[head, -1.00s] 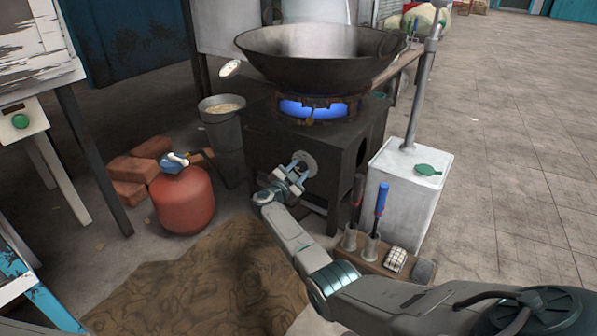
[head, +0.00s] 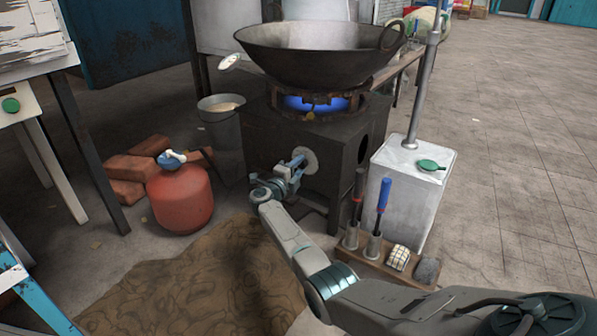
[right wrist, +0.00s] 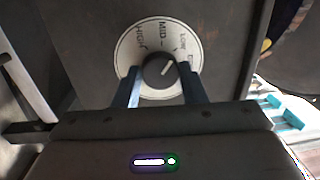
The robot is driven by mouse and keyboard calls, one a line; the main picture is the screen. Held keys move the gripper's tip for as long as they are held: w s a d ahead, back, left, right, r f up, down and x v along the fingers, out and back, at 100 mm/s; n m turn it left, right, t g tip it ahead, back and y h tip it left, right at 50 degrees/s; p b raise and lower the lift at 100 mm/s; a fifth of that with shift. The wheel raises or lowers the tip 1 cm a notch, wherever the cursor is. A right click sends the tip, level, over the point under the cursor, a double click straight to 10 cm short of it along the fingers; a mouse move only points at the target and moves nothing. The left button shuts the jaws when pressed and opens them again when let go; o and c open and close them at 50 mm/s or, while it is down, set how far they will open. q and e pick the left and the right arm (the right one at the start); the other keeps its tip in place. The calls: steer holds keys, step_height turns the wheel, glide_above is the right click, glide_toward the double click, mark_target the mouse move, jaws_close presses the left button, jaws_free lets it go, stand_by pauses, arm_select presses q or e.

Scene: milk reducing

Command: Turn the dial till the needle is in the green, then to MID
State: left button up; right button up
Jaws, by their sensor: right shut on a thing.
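The dial, a pale round plate (right wrist: 130,52) marked with HIGH, MID and LOW around a dark knob (right wrist: 158,70), is on the front of the black stove (head: 330,135). The knob's white mark points up and right, beside LOW and clockwise of MID. My right gripper (head: 297,165) is shut on the knob; its two fingers flank it in the right wrist view (right wrist: 160,90). A small white round gauge (head: 229,61) sits at the wok's left side; its needle and colours are too small to read. A low blue flame (head: 315,103) burns under the wok (head: 310,60). My left gripper is out of view.
A red gas cylinder (head: 181,200) and bricks (head: 128,190) stand left of the stove. A bucket (head: 222,130) is behind them. A tool rack (head: 385,265) and a white metal box (head: 405,190) stand close to my right arm. A brown mat (head: 200,285) lies in front.

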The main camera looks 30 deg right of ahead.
steer(key=shift+f+m+b, duration=0.15)
steer(key=shift+m+b, duration=0.4)
steer(key=shift+m, duration=0.65)
steer(key=o, duration=1)
steer(key=shift+a, duration=0.1)
